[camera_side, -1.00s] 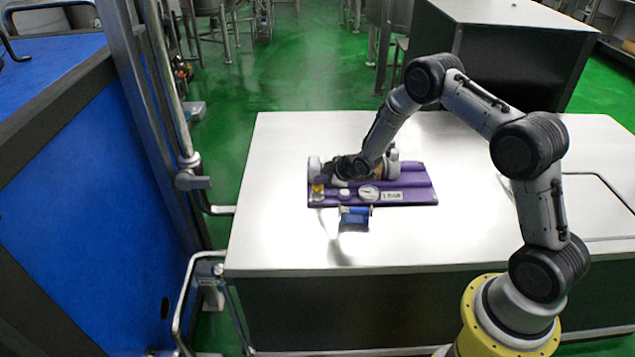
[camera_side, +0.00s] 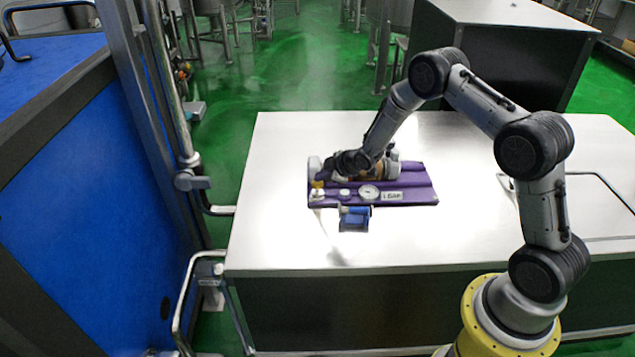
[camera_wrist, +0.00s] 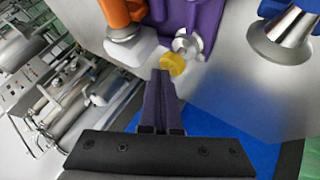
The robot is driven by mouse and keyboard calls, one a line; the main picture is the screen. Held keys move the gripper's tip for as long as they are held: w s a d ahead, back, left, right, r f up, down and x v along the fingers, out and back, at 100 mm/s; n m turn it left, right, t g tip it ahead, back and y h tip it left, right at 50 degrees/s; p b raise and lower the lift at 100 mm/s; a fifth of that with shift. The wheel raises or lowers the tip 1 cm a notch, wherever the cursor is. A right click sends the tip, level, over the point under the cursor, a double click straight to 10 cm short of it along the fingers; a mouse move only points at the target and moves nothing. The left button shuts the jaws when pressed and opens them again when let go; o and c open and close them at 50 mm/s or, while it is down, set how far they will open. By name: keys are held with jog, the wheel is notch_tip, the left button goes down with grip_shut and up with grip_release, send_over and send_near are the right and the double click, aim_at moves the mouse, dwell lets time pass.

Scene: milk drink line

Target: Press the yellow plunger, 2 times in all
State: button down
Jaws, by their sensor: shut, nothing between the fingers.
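The yellow plunger (camera_side: 318,184) is a small yellow cap at the front left of a purple panel (camera_side: 415,199) on the white table. In the wrist view the yellow plunger (camera_wrist: 173,64) is just beyond my fingertips, close to a round silver fitting. My gripper (camera_wrist: 163,76) is shut and empty, its fingers together. Its tips overlap the plunger's lower edge in the wrist view; I cannot tell whether they touch it. In the side view my gripper (camera_side: 328,172) is over the panel's left end, its tips small and partly hidden.
The panel carries a round gauge (camera_side: 369,192), a white label (camera_side: 392,196) and a white knob (camera_side: 344,193). A blue part (camera_side: 355,218) projects at its front. In the wrist view an orange part (camera_wrist: 117,12) is close on the left. The table's front and right are mostly clear.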

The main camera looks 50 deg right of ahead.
aim_at(321, 184)
jog(key=shift+r, duration=0.55)
jog(key=shift+r, duration=2.55)
dwell(0.6)
notch_tip(321, 184, up, 4)
jog(key=shift+f, duration=0.1)
dwell(0.3)
jog(key=shift+f, duration=4.4)
jog(key=shift+f, duration=0.15)
